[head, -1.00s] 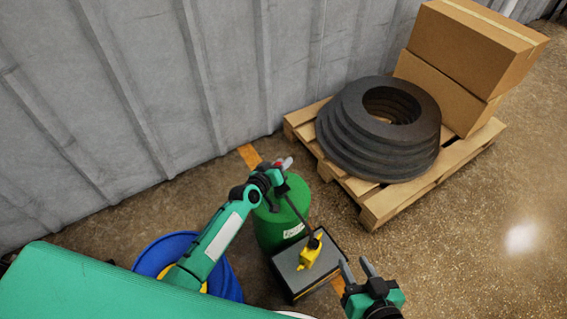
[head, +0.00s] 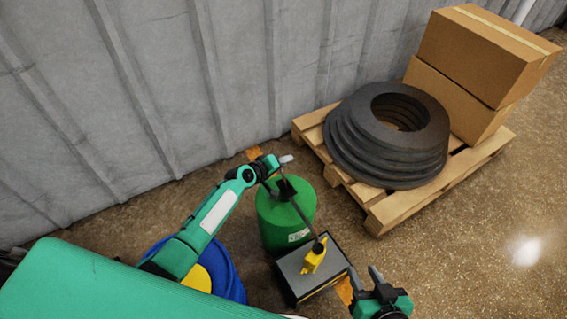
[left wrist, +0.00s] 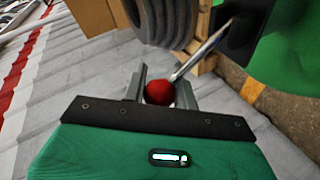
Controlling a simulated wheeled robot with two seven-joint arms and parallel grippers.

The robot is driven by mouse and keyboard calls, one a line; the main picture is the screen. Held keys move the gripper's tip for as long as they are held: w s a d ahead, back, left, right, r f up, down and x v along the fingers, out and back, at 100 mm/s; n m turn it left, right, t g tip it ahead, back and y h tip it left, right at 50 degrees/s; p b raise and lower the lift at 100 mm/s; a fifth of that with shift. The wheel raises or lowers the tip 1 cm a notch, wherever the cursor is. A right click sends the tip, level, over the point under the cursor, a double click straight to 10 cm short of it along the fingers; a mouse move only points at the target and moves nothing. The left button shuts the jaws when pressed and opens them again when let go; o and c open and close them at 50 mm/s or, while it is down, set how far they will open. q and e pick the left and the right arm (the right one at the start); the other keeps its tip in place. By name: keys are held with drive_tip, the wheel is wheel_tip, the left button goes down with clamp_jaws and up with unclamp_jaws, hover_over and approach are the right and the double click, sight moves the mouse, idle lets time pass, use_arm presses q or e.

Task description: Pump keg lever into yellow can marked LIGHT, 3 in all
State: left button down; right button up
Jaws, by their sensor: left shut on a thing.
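The green keg (head: 280,228) stands on the floor near the wall. Its pump lever ends in a red knob (left wrist: 159,91). My left gripper (head: 285,159) is shut on this knob above the keg; in the left wrist view the knob sits between both fingers. A thin dark spout runs down from the keg top to a dark tip (head: 319,246) at the yellow can (head: 313,261). The can stands on a grey-topped box (head: 293,270); its marking is not legible. My right gripper (head: 361,270) is open and empty, right of the box.
A blue drum (head: 232,282) with yellow inside stands left of the keg, partly behind my arm. A pallet (head: 385,215) with stacked dark rings (head: 345,150) and cardboard boxes (head: 475,55) is at the back right. The floor at the right is clear.

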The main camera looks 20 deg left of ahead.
use_arm(q)
drive_tip(key=shift+a, duration=0.1)
drive_tip(key=c, duration=1.1)
unclamp_jaws()
drive_tip(key=shift+s+a+r, duration=0.1)
drive_tip(key=shift+s, duration=0.1)
drive_tip(key=p+v, duration=0.3)
drive_tip(key=v, duration=1)
use_arm(e)
drive_tip(key=s+d+g+h, duration=0.2)
drive_tip(key=d+g, duration=0.2)
drive_tip(key=d, duration=0.2)
drive_tip(key=shift+s+h, duration=0.2)
drive_tip(key=shift+h, duration=0.2)
use_arm(q)
drive_tip(key=shift+s, duration=0.1)
